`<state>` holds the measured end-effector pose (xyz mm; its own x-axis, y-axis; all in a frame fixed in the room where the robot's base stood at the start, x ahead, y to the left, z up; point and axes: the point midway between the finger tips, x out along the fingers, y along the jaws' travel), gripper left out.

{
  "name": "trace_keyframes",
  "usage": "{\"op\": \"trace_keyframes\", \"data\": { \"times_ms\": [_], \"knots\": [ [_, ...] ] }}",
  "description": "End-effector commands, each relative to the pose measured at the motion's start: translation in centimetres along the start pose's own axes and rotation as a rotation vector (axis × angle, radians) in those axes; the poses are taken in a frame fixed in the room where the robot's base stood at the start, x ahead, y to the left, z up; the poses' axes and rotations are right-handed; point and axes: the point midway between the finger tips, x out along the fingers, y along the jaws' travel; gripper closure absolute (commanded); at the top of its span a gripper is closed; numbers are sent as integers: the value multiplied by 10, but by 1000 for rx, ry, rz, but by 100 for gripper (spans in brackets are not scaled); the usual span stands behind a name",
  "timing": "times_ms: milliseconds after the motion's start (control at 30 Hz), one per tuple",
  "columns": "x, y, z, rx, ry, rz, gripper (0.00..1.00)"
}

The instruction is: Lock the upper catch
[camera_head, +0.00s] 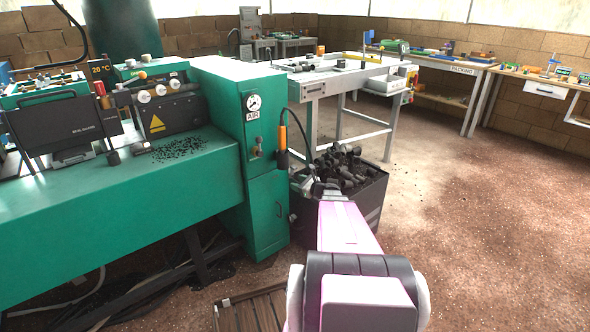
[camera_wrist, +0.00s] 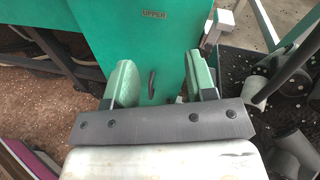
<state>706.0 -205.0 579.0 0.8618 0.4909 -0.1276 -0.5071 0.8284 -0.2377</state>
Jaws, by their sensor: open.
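The green cabinet (camera_head: 233,110) stands at the centre left in the head view, and its door fills the top of the wrist view (camera_wrist: 175,50). A label reading UPPER (camera_wrist: 154,15) is on this door. Below the label is a small dark catch handle (camera_wrist: 152,84), nearly upright with a slight tilt. My gripper (camera_wrist: 161,80) is open, with its two green fingers on either side of the handle in the picture. No contact shows, and I cannot tell the depth between them. In the head view my pink arm hides most of the gripper.
A dark crate (camera_head: 372,197) of black plugs stands right of the cabinet, close to my arm. Black plugs (camera_wrist: 291,155) also show at the right in the wrist view. An orange-handled tool (camera_head: 282,148) hangs on the cabinet's side. The floor at right is open.

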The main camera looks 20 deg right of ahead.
Motion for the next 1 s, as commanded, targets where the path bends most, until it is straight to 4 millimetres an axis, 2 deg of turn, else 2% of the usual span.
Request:
{"op": "trace_keyframes", "data": {
  "times_ms": [33,133,267,367,467,800,1000],
  "knots": [
    [-5,-21,-8,72,-27,-56,49],
    [-16,-46,-14,181,-73,-135,49],
    [-21,-60,-17,247,-103,-181,49],
    [-17,-63,-16,257,-108,-186,49],
    [-5,-66,-16,255,-108,-185,49],
    [54,-77,-11,252,-107,-183,49],
    [76,-81,-8,252,-107,-183,49]
  ]
}}
